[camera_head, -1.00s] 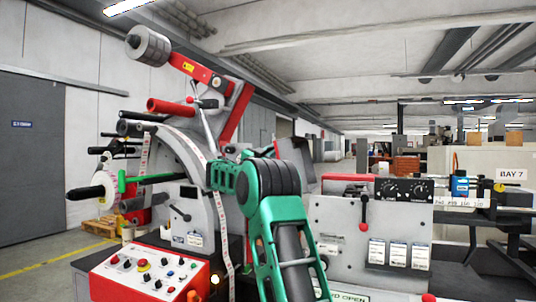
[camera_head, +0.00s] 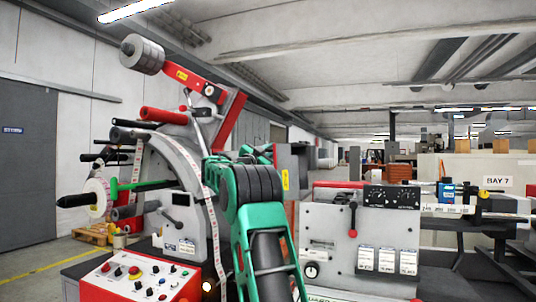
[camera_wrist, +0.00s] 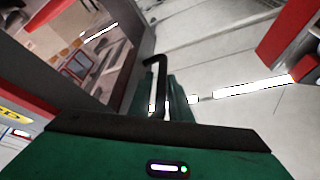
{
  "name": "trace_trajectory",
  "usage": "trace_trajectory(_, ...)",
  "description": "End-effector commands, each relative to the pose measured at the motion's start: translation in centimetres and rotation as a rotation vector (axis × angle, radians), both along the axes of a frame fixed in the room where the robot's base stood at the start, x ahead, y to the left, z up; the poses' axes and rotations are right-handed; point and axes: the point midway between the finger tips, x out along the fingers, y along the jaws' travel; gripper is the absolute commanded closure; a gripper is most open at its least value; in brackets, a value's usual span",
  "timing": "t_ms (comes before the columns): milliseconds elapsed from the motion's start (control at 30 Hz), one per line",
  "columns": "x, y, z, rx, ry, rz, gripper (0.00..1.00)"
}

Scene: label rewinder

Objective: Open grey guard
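The grey guard (camera_head: 291,165) shows as a dark grey panel with a yellow label, partly behind my arm in the head view. In the wrist view a grey panel (camera_wrist: 140,65) stands at an angle, with a black bent handle (camera_wrist: 157,75) at its edge. My gripper (camera_wrist: 170,103) has its green fingers close together at the lower end of this handle and appears shut on it. The exact contact is partly hidden by the gripper body. In the head view my arm covers most of the gripper.
The rewinder's red-edged control panel (camera_head: 140,280) is at lower left. A paper web (camera_head: 212,215) runs down beside my arm. Red rollers and bars project at upper left.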

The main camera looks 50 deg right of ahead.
Motion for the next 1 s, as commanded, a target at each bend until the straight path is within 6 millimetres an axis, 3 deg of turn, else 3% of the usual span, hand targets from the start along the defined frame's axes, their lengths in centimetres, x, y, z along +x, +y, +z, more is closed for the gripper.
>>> trace_trajectory(267, -0.2, 0.6, -0.3, 0.002, 0.002, -0.003, 0.81)
trace_trajectory(700, -0.5, 7.9, -2.6, -0.001, 0.001, 0.001, 0.81)
trace_trajectory(1000, -0.6, 10.3, -3.4, -0.002, 0.001, -0.001, 0.81)
